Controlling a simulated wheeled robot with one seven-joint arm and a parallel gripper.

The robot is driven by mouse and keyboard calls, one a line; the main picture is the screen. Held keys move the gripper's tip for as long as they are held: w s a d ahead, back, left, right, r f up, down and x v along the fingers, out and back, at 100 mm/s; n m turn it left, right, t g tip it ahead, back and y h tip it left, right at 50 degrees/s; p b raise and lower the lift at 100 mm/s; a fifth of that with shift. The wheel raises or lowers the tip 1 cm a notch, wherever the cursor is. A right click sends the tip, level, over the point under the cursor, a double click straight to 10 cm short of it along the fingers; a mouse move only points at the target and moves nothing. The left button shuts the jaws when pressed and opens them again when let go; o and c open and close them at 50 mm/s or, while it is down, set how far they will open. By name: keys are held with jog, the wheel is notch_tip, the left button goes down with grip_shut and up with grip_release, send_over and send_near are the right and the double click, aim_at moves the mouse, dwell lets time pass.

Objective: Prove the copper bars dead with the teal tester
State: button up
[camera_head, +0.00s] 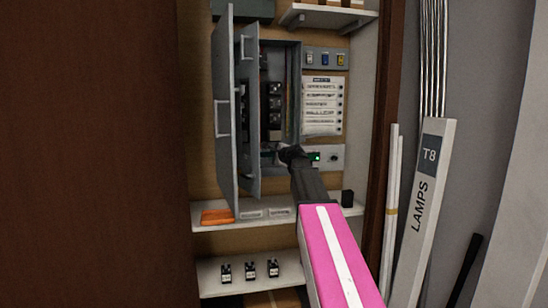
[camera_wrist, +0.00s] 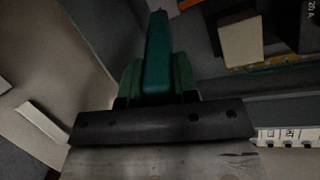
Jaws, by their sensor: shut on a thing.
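In the wrist view the teal tester (camera_wrist: 157,50) stands upright in the picture between the fingers of my gripper (camera_wrist: 156,82), which is shut on it. Its tip points toward the inside of the grey cabinet. A small copper-coloured edge (camera_wrist: 187,4) shows at the top, a little right of the tip; I cannot tell whether they touch. In the head view my dark gripper (camera_head: 289,153) is at the lower opening of the open grey cabinet (camera_head: 297,80). The tester is too small or hidden to make out there, and the copper bars are not clear in the dark interior.
A shelf (camera_head: 210,223) with an orange item (camera_head: 216,217) runs below. A pale block (camera_wrist: 240,41) and a yellow-green wire (camera_wrist: 288,61) are inside.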

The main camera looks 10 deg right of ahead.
jog(key=shift+w, duration=0.55)
dwell(1.2)
